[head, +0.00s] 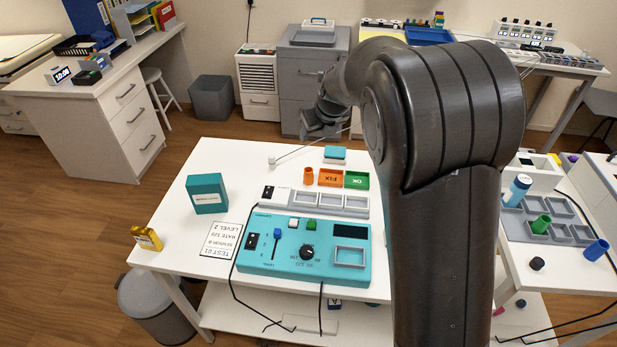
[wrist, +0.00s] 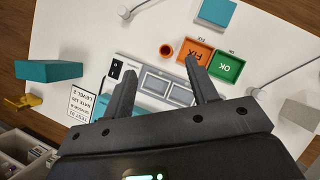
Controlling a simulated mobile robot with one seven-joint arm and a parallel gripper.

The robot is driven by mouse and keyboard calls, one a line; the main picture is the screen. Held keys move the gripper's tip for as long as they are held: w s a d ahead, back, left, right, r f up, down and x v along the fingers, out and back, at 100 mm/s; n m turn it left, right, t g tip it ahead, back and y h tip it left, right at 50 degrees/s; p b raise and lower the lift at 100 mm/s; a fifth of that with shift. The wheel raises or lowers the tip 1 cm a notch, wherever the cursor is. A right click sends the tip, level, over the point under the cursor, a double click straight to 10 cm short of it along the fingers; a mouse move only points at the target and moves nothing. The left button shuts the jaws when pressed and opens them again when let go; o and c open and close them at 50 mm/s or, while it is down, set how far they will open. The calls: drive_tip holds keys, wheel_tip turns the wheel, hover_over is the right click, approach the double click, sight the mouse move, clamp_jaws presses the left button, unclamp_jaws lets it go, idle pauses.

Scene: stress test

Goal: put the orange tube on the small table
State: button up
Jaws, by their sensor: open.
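The orange tube (head: 308,176) stands upright on the white table (head: 187,221), left of the orange FIX tray (head: 331,177). In the wrist view the tube (wrist: 167,50) shows as an orange ring just beyond my fingertips. My gripper (wrist: 160,72) is open and empty, its two fingers apart above the table. In the head view my gripper (head: 322,122) is partly hidden by my arm, above the table's far edge. I cannot tell which surface is the small table.
Another table with a grey rack (head: 520,228) stands right. My arm hides the area between.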

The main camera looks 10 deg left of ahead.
approach(309, 176)
drive_tip(key=w, duration=0.2)
drive_tip(key=x, duration=1.1)
drive_tip(key=shift+a+r, duration=0.15)
drive_tip(key=shift+a, duration=0.1)
drive_tip(key=c, duration=1.1)
drive_tip(key=shift+r, duration=0.1)
